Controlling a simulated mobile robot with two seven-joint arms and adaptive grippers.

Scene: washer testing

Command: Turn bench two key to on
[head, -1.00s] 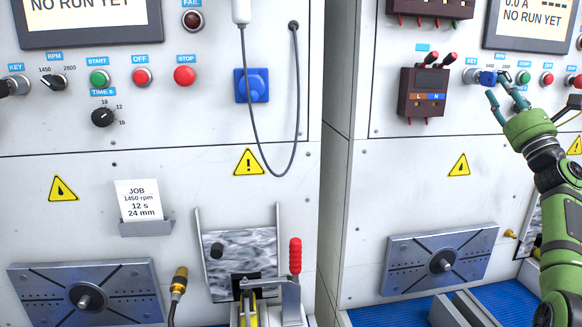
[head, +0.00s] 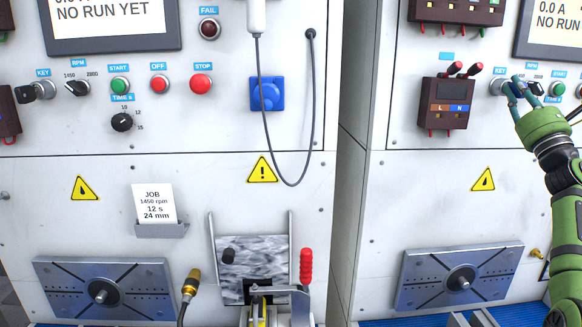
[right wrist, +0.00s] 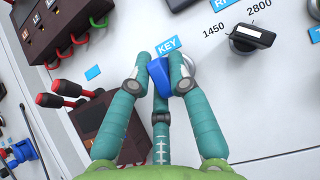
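The right bench has a round metal key switch (head: 497,88) under a KEY label. My right gripper (head: 515,91) is at this switch, its teal fingers pointing at the panel. In the right wrist view a blue key (right wrist: 159,78) sits under the KEY label (right wrist: 167,45), between the fingertips of the right gripper (right wrist: 159,66). The fingers are closed in on both sides of it, with a third finger below. The fingers hide part of the key and the switch, and I cannot read the key's on or off marks. My left gripper is not in view.
The left bench has its own key switch (head: 38,90) with a dark key. Right of the held key are an rpm knob (right wrist: 252,37) and a green start button (head: 557,89). A dark breaker box (head: 446,103) with red-tipped levers stands close to the left of my right gripper.

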